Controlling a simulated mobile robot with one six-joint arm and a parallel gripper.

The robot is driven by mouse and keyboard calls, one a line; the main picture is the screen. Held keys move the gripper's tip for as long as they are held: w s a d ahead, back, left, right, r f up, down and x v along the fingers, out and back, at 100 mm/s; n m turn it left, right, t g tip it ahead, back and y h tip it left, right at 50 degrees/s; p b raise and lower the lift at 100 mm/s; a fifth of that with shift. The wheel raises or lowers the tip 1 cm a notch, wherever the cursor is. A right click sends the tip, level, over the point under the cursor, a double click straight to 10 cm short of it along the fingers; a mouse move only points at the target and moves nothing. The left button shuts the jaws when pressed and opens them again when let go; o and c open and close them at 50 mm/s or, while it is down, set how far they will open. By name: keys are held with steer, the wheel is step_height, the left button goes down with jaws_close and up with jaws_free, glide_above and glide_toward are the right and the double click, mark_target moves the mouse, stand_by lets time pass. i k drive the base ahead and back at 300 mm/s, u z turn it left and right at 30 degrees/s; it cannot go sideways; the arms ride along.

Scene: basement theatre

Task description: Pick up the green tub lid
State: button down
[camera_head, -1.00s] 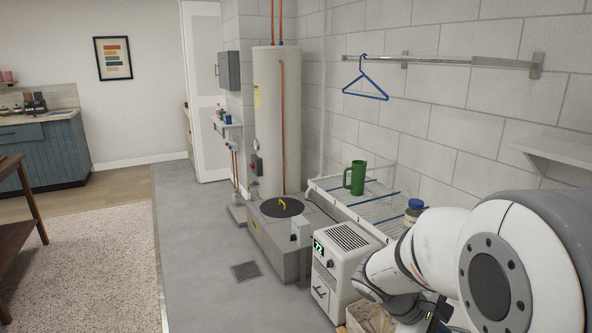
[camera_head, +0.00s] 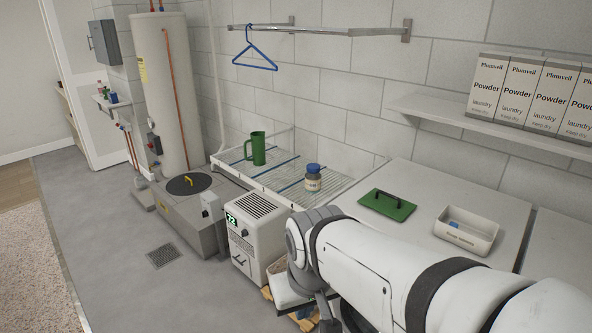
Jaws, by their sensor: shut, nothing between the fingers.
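The green tub lid (camera_head: 375,203) is a flat green rectangle with a black bar handle on top. It lies flat on the white appliance top (camera_head: 425,190), right of the wire rack and left of a white tub. My arm reaches in from the lower right, in front of the appliance, and bends downward at the wrist left of and below the lid. The arm is apart from the lid in the picture. My gripper's fingers are not visible; they are hidden behind the arm or below the frame edge.
A white tub (camera_head: 467,243) with a blue item inside stands right of the lid. A wire rack (camera_head: 240,172) holds a green mug (camera_head: 257,148) and a blue-capped jar (camera_head: 313,178). A white dehumidifier (camera_head: 257,240) stands below. Powder boxes (camera_head: 540,100) line a wall shelf (camera_head: 440,110).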

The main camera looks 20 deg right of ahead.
mark_target(397, 208)
steer(key=z, duration=1.3)
steer(key=k, duration=1.1)
steer(key=z, duration=0.35)
steer(key=i, duration=1)
